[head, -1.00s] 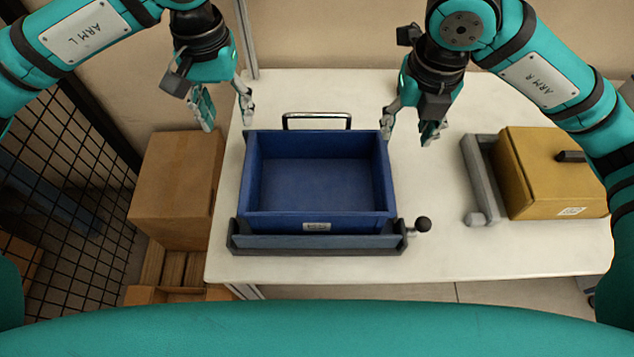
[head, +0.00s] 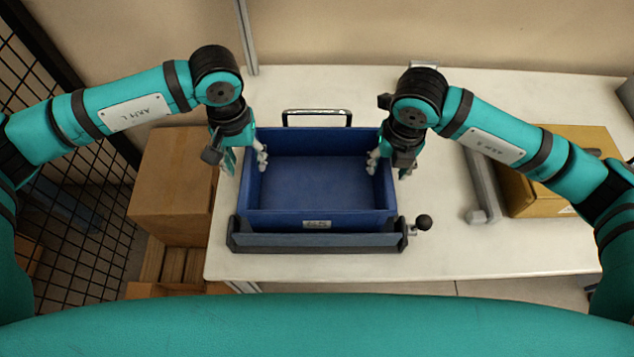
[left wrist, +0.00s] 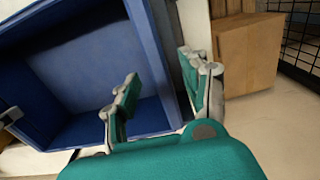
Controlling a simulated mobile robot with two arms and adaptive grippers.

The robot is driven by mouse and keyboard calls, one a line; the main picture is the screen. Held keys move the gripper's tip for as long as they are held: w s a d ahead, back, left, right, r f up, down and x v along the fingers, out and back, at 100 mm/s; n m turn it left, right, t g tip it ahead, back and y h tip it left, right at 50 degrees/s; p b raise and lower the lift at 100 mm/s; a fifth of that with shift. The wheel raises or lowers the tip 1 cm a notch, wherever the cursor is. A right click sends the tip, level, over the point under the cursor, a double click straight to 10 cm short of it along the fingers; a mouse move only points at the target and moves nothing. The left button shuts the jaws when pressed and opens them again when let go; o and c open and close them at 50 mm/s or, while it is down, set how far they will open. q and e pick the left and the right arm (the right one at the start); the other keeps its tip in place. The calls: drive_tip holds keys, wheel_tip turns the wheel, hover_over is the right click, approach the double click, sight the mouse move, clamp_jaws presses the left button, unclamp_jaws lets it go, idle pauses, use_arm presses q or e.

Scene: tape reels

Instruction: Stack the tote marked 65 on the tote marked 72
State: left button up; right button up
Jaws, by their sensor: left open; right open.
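A blue open tote (head: 318,217) sits empty in a dark grey cradle (head: 300,243) on the table; the print on its label is too small to read. My left gripper (head: 246,160) is open at the tote's left wall. In the left wrist view, its fingers (left wrist: 163,97) straddle the blue wall (left wrist: 165,55), one inside and one outside. My right gripper (head: 389,167) is open at the right wall, one finger inside the tote and one outside. A mustard-yellow box (head: 520,195) stands at the right, partly hidden by my right arm; its number cannot be read.
A black-knobbed lever (head: 422,222) sticks out right of the cradle. A grey rail (head: 480,185) lies beside the yellow box. Cardboard boxes (head: 172,190) and a mesh fence (head: 60,170) are left of the table.

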use_arm(q)
drive_tip(key=shift+f, duration=1.1)
use_arm(e)
drive_tip(key=shift+w+f, duration=0.15)
drive_tip(key=shift+f, duration=0.95)
use_arm(q)
drive_tip(key=shift+c, duration=0.4)
use_arm(e)
drive_tip(key=shift+c, duration=0.4)
use_arm(q)
clamp_jaws()
use_arm(e)
clamp_jaws()
